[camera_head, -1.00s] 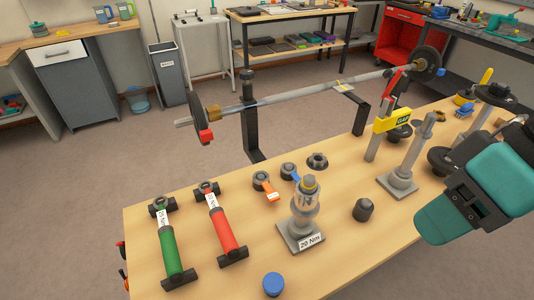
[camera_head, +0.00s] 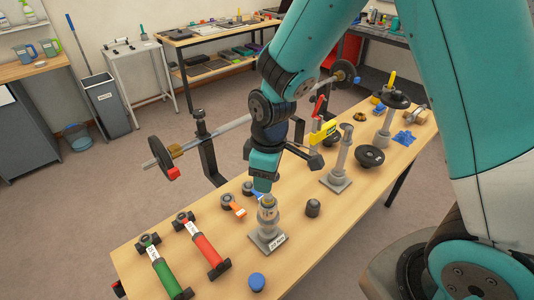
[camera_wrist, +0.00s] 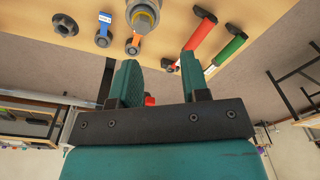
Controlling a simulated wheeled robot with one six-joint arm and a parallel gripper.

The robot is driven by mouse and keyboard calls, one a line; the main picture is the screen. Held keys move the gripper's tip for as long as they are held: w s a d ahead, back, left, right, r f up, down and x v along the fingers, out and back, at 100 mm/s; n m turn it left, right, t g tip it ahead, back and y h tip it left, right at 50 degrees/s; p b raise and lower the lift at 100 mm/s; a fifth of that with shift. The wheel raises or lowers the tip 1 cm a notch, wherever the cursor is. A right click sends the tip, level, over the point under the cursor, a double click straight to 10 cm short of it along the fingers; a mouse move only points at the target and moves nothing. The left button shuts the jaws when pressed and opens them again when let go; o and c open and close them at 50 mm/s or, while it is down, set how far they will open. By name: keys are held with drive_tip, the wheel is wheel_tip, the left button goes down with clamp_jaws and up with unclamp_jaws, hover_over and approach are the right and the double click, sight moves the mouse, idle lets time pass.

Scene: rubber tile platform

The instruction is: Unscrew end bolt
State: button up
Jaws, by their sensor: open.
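My gripper (camera_head: 262,186) is open and empty. In the head view it hangs just behind the top of the grey fixture (camera_head: 268,220), which stands upright on a square base with a white label. I cannot tell which part is the end bolt.
Green (camera_head: 163,270) and red (camera_head: 205,245) handled tools lie at the bench's left. An orange-tagged wrench (camera_head: 233,207) lies near the fixture. A blue cap (camera_head: 257,282), a dark cap (camera_head: 313,207) and a grey post (camera_head: 341,160) also occupy the bench.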

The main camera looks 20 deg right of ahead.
sight(268, 196)
drive_tip(key=f, duration=0.1)
drive_tip(key=w+d+f+n, duration=0.1)
drive_tip(key=shift+w+d+f+h, duration=0.15)
drive_tip(key=shift+w+f+h, duration=0.05)
drive_tip(key=shift+f+h, duration=0.2)
wheel_tip(268, 196, down, 4)
drive_tip(key=b, duration=0.3)
drive_tip(key=shift+f, duration=0.15)
drive_tip(key=shift+f+b, duration=0.7)
drive_tip(key=shift+f, duration=0.25)
